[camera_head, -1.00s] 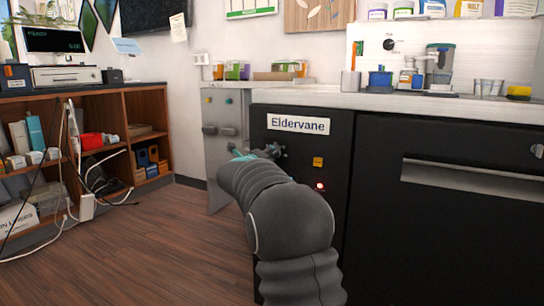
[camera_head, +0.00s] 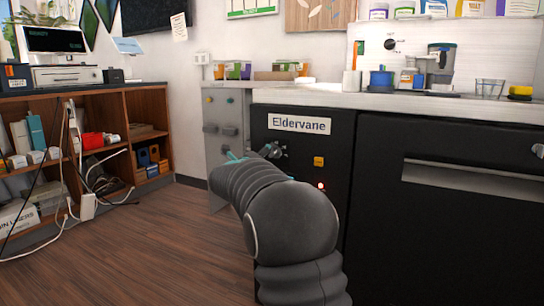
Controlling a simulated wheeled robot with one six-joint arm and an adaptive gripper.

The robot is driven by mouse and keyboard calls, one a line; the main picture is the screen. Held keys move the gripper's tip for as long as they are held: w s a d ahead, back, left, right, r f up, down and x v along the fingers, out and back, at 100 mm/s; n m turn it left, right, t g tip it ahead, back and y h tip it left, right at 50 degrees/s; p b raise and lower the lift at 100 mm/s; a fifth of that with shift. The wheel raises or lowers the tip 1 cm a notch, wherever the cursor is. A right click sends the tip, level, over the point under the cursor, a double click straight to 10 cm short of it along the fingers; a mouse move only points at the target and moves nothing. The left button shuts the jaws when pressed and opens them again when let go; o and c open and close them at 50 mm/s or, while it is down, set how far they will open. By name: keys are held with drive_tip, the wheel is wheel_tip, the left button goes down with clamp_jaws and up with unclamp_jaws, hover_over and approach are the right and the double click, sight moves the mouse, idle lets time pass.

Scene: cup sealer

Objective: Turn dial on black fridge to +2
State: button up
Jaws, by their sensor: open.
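The black fridge (camera_head: 392,230) stands at the centre and right under the counter, with an "Eldervane" label (camera_head: 299,124) at its upper left. The dial (camera_head: 280,149) shows only in part on the panel below the label. My gripper (camera_head: 262,153) is open and reaches in front of the panel, just left of the dial. My grey arm hides much of the lower panel. I cannot tell whether the fingers touch the dial, and its setting is too small to read.
An orange square (camera_head: 318,161) and a red light (camera_head: 320,186) sit on the panel right of my arm. A grey cabinet (camera_head: 224,140) with knobs stands to the left. The counter (camera_head: 330,97) above holds cups and jars. The wooden floor (camera_head: 150,240) at left is clear.

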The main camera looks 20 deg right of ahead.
drive_tip(key=v, duration=0.8)
drive_tip(key=shift+s+a, duration=0.25)
drive_tip(key=shift+a, duration=0.05)
